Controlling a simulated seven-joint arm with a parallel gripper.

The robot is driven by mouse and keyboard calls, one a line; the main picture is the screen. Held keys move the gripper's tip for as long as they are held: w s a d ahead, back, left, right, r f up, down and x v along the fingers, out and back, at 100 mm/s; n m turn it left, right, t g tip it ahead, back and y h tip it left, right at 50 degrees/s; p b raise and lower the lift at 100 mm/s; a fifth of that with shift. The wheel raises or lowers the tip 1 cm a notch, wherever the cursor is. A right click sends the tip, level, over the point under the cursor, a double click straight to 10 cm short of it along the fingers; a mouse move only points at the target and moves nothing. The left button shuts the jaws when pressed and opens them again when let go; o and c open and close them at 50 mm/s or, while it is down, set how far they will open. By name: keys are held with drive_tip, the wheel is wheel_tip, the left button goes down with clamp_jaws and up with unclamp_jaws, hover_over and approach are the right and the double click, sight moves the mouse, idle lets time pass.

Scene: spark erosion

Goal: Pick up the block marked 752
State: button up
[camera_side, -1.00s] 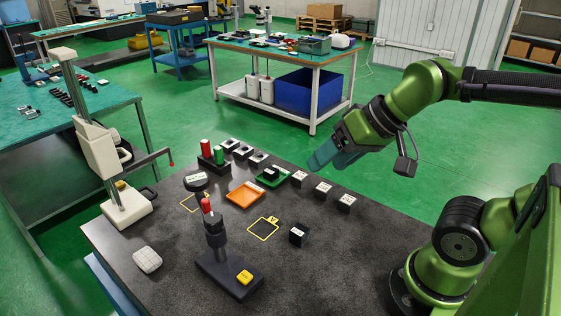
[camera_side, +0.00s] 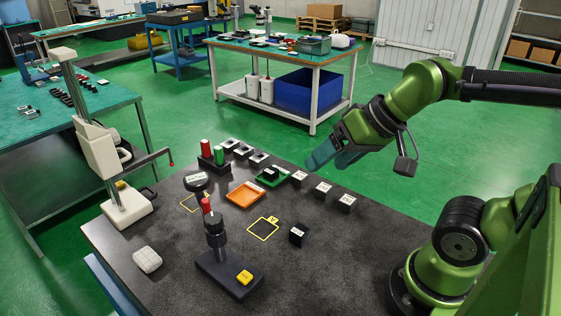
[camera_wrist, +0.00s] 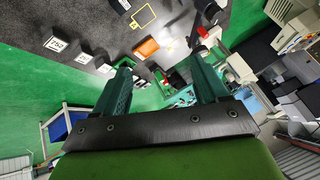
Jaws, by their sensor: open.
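Several black blocks with white marked tops stand on the dark table; the marks are too small for me to read, so I cannot tell which is 752. Three form a row on the right: a far block (camera_side: 299,177), a middle block (camera_side: 322,188) and a near block (camera_side: 346,202). Another block (camera_side: 298,235) stands alone nearer the front. In the wrist view, row blocks show at the upper left (camera_wrist: 55,44) and beside it (camera_wrist: 82,57). My gripper (camera_side: 333,161) is open and empty, in the air above the table's far edge; its fingers (camera_wrist: 158,66) are spread in the wrist view.
An orange tray (camera_side: 245,194) and a green tray (camera_side: 286,181) holding a dark piece lie left of the row. A dark stand with a red top (camera_side: 216,236), a yellow-outlined square (camera_side: 263,229) and a white gauge stand (camera_side: 124,205) are further left. The table's front right is clear.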

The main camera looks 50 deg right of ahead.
drive_tip(key=shift+d, duration=0.1)
drive_tip(key=n+g+h, duration=0.2)
drive_tip(key=n+g, duration=0.2)
drive_tip(key=g, duration=0.2)
hover_over(348, 199)
wheel_tip(348, 199, down, 19)
drive_tip(key=shift+s+r, duration=0.1)
drive_tip(key=shift+s, duration=0.05)
wheel_tip(348, 199, down, 4)
drive_tip(key=shift+f, duration=0.7)
clamp_jaws()
